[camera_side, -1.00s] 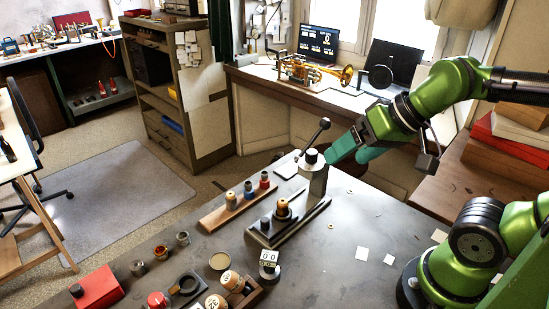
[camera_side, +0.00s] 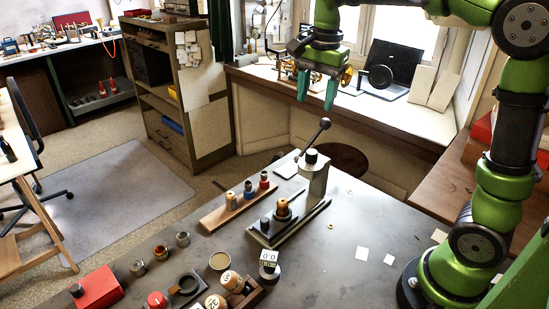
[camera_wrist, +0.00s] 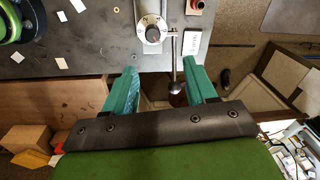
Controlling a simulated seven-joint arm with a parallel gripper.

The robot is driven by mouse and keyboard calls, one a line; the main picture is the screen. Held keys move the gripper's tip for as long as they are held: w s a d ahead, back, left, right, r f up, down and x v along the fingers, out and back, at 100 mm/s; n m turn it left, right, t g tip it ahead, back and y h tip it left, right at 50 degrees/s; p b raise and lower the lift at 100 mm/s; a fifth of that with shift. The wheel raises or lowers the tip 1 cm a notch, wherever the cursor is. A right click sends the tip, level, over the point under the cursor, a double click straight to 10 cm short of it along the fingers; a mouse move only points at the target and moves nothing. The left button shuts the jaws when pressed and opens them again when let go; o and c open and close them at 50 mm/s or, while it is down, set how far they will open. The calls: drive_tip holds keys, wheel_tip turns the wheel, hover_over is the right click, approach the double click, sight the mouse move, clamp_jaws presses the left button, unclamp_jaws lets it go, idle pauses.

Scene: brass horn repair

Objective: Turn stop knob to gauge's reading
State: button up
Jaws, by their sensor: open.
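The stop knob (camera_side: 311,156) is a black knob on top of the grey press column (camera_side: 313,182); in the wrist view the knob (camera_wrist: 152,35) sits in a pale dial ring. A lever with a ball end (camera_side: 325,123) rises beside it. The gauge (camera_side: 268,258) stands on the bench in front of the press, with small digits that look like zeros. My gripper (camera_side: 317,95) is open and empty, well above and behind the knob, with teal fingers pointing down. In the wrist view my gripper (camera_wrist: 163,78) has the lever between its fingers in the picture.
A wooden rack (camera_side: 239,203) with several coloured pieces lies left of the press. A red block (camera_side: 97,288), cups and numbered round pieces stand at the bench front. The bench (camera_side: 345,265) right of the press is mostly clear, with a few paper squares. A horn and laptops stand behind.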

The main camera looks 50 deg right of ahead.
sight(313, 151)
wheel_tip(313, 151, down, 14)
drive_tip(key=m+g, duration=0.1)
drive_tip(key=m, duration=0.4)
drive_tip(key=shift+s+d+f, duration=0.1)
idle(0.4)
clamp_jaws()
